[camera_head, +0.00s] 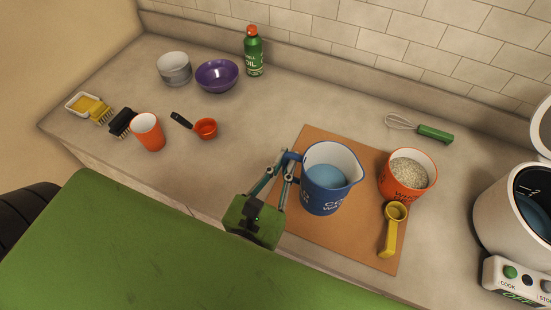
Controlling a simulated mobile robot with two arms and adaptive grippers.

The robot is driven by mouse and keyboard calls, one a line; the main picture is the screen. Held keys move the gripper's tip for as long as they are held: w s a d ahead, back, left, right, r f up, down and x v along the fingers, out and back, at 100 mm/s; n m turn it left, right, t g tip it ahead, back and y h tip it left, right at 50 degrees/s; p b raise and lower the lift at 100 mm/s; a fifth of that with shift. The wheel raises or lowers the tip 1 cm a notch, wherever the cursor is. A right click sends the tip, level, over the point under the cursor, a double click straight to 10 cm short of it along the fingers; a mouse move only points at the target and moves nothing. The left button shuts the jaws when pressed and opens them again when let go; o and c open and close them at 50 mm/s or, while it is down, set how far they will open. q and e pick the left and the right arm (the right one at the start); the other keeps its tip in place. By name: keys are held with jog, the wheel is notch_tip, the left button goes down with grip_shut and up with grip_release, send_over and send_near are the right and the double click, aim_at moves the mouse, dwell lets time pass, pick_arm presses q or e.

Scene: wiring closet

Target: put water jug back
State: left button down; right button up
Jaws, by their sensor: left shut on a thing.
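The blue water jug (325,198) stands upright on or just above a brown board in the head view, with pale blue water inside. Its spout points right and its handle is on the left side. My left gripper (287,162) is shut on the jug's handle, coming from the front left. The fingers cover part of the handle. I cannot tell whether the jug's base touches the board. My right gripper is not in view.
The brown board (349,257) also bears an orange cup of rice (398,193) and a yellow scoop (389,240). A rice cooker (490,225) stands at the right. A whisk (420,128) lies behind. Bowls (217,88), an oil bottle (254,58) and an orange cup (148,138) stand left.

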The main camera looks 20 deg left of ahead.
pick_arm(q)
jog(key=w+a+f+b, duration=0.2)
jog(key=f, duration=0.1)
jog(key=w+a+f+b, duration=0.1)
jog(key=w+f+b, duration=0.1)
jog(key=f+b, duration=0.1)
jog(key=w+a+f+b, duration=0.2)
jog(key=f+b, duration=0.1)
jog(key=f, duration=0.1)
jog(key=shift+w+a+f, duration=0.35)
jog(key=shift+r, duration=0.15)
jog(key=c, duration=2.2)
grip_release()
jog(key=shift+f, duration=0.25)
jog(key=shift+o, duration=0.2)
